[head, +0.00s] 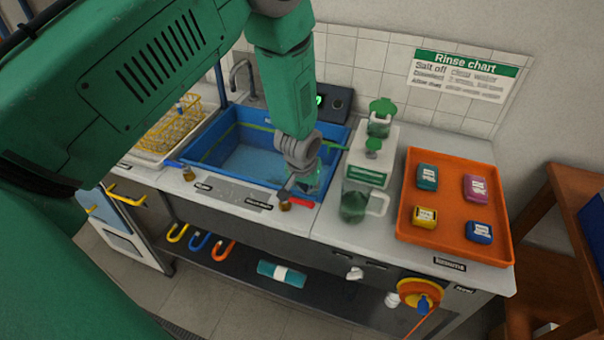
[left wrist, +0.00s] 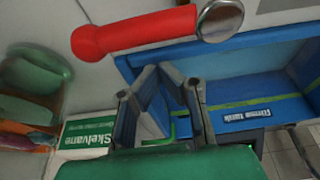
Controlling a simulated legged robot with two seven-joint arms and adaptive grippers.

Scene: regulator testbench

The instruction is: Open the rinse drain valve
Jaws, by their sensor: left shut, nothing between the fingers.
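A red handle (left wrist: 135,32) with a round metal end lies across the top of the left wrist view, beside the blue rinse tank (left wrist: 225,92). A small red part (head: 329,203) shows in the head view by the tank's front right corner. I see no label naming it as the drain valve. My left gripper (head: 304,188) is over the tank's front right corner, shut and empty. In the left wrist view its fingers (left wrist: 168,85) are below the red handle and apart from it in the picture. My right gripper is not in view.
A measuring jug (head: 354,205) and a white dispenser box (head: 371,155) stand right of the tank. An orange tray (head: 448,217) holds several coloured blocks. A yellow rack (head: 170,130) is on the left.

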